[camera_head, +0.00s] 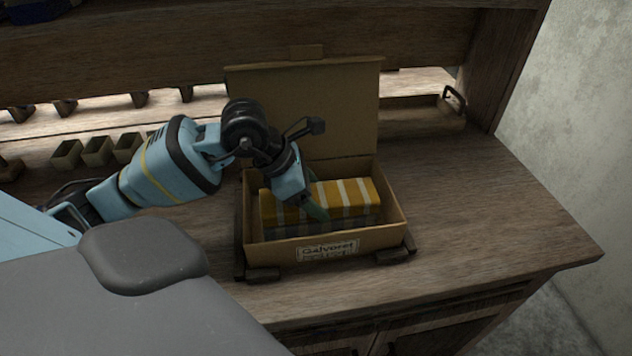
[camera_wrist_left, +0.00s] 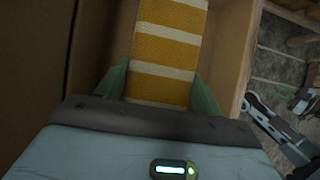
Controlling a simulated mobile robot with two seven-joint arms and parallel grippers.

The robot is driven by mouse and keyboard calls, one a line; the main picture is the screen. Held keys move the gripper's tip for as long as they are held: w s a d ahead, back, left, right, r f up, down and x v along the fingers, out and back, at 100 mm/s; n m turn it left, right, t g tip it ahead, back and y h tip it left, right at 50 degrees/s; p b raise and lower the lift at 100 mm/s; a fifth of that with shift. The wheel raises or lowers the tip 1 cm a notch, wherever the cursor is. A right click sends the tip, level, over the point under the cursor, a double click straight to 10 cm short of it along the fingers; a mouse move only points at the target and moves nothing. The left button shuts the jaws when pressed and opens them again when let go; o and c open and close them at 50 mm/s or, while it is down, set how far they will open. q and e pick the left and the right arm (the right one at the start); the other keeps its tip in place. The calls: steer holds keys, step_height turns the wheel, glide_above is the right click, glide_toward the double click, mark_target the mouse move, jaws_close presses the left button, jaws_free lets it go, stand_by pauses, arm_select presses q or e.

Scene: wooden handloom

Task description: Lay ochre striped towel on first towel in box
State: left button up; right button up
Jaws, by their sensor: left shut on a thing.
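The ochre striped towel (camera_head: 345,196), folded with pale stripes, lies in the open cardboard box (camera_head: 378,238) on top of a grey towel (camera_head: 290,229). The grey towel shows only as a strip below the ochre one. My left gripper (camera_head: 316,212) reaches down into the box and is shut on the ochre towel. In the left wrist view the ochre towel (camera_wrist_left: 168,45) sits between the two green fingers, and the cardboard wall (camera_wrist_left: 232,45) stands beside it. My right gripper is in neither view.
The box lid (camera_head: 335,110) stands open at the back. The box rests in a dark wooden holder (camera_head: 264,274). Small green containers (camera_head: 97,151) stand at the back left. A tray with a dark handle (camera_head: 425,112) is at the back right. The bench right of the box is clear.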

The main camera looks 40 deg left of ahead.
arm_select(q)
steer(key=shift+f, duration=0.1)
steer(key=o, duration=0.7)
steer(key=shift+c, duration=0.2)
steer(key=o, duration=0.4)
steer(key=shift+o, duration=0.2)
steer(key=v, duration=0.6)
steer(key=shift+s+a, duration=0.1)
steer(key=shift+v, duration=0.75)
